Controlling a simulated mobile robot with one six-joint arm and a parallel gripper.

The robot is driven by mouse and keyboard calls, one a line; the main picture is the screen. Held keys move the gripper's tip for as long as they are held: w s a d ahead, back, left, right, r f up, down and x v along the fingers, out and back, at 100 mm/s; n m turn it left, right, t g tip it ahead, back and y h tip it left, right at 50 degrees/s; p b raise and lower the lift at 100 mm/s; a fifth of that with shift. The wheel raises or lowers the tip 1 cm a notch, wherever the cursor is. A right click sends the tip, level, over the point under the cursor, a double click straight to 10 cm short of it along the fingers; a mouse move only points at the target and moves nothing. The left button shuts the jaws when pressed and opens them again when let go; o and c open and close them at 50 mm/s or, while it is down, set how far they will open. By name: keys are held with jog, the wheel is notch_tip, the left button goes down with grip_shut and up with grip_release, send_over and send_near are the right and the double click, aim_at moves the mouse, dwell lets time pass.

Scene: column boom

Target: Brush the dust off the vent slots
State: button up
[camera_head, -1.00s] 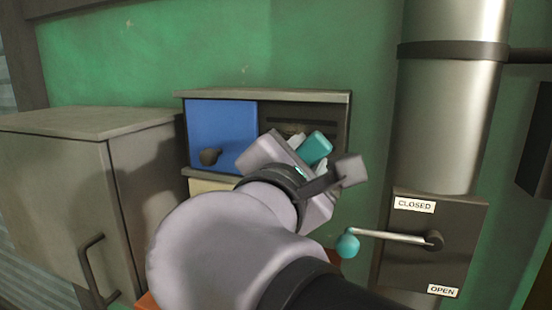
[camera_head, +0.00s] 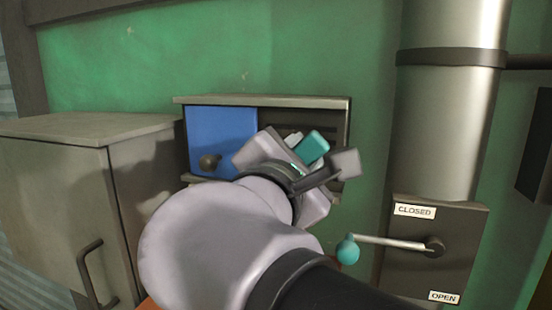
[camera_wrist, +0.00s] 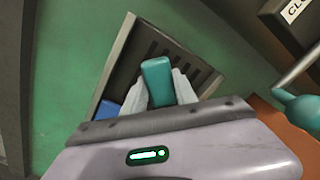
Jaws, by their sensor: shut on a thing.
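A dark panel with vent slots (camera_head: 330,117) fills the right side of a small wall-mounted cabinet. The slots also show in the wrist view (camera_wrist: 202,76). My gripper (camera_wrist: 159,86) is in front of the panel, its pale fingers shut on a teal block-shaped handle (camera_wrist: 157,72). The teal handle also shows in the head view (camera_head: 312,147), tilted. The far end of the held thing is hidden, and I see no bristles. I cannot tell whether it touches the slots. My gripper and arm cover the lower part of the panel, and I can make out no dust now.
A blue sliding door (camera_head: 222,135) with a dark knob covers the cabinet's left side. A grey cabinet (camera_head: 60,190) stands at left. At right, a metal pipe (camera_head: 450,130) stands above a lever with a teal knob (camera_head: 347,252), beside CLOSED and OPEN labels.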

jog(key=shift+s+d+r, duration=0.15)
jog(key=shift+s+d, duration=0.05)
jog(key=shift+d, duration=0.25)
jog(key=shift+s+d+r, duration=0.15)
jog(key=shift+s+d, duration=0.05)
jog(key=shift+d, duration=0.25)
jog(key=a, duration=0.1)
jog(key=w+a, duration=0.1)
jog(key=a, duration=0.2)
jog(key=shift+w+a, duration=0.25)
jog(key=shift+w, duration=0.15)
jog(key=d, duration=0.1)
jog(key=s+d, duration=0.1)
jog(key=d, duration=0.1)
jog(key=d+b, duration=0.1)
jog(key=shift+s+d, duration=0.35)
jog(key=a, duration=0.1)
jog(key=w+a, duration=0.1)
jog(key=a, duration=0.2)
jog(key=shift+w+a+p, duration=0.3)
jog(key=shift+w, duration=0.05)
jog(key=shift+s+d+f+b, duration=0.3)
jog(key=shift+d+b, duration=0.15)
jog(key=shift+d, duration=0.3)
jog(key=shift+s+d+f+b, duration=0.25)
jog(key=shift+d+b, duration=0.25)
jog(key=shift+d, duration=0.25)
jog(key=shift+s+d+f+b, duration=0.3)
jog(key=shift+d+b, duration=0.15)
jog(key=shift+d, duration=0.3)
